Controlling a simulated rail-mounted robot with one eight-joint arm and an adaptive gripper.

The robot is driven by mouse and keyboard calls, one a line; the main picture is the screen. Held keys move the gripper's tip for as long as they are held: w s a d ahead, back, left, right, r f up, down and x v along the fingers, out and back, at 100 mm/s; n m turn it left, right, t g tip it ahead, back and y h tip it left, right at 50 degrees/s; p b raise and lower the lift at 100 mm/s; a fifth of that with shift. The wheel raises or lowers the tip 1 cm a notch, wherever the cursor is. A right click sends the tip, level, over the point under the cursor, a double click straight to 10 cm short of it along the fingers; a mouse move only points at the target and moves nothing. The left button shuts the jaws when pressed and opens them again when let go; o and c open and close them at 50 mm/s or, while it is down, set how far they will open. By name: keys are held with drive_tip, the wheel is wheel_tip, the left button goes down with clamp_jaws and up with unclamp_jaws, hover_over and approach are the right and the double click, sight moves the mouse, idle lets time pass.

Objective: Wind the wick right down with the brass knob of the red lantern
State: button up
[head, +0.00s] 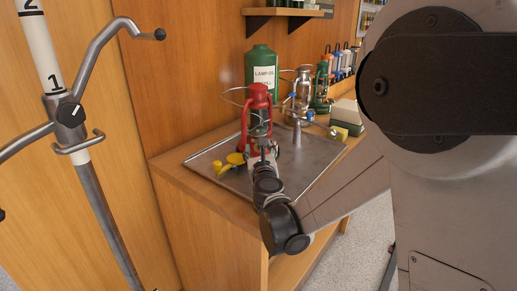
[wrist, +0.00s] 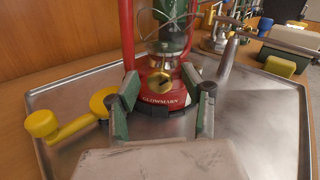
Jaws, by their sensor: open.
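The round brass knob (wrist: 159,81) is on the near face of the lantern's base, above the lettering. My gripper (wrist: 160,86) is open, its green-padded fingers to the left and right of the knob with a gap on both sides. It holds nothing. In the head view my gripper (head: 262,148) is in front of the lantern and hides the knob. The wick is not clearly visible.
A yellow tool (wrist: 66,127) lies left of my gripper on the tray. A silver lantern (head: 303,86), a green lantern (head: 322,88) and a green lamp-oil bottle (head: 262,66) stand behind. A yellow-green sponge-like block (wrist: 281,66) is at right.

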drive_tip(key=shift+w, duration=0.4)
clamp_jaws()
drive_tip(key=shift+n, duration=0.4)
drive_tip(key=n+b, duration=0.1)
drive_tip(key=n, duration=0.3)
drive_tip(key=n+b, duration=0.1)
drive_tip(key=n, duration=0.4)
drive_tip(key=shift+a+h, duration=0.1)
drive_tip(key=shift+h, duration=0.2)
drive_tip(key=shift+g, duration=0.3)
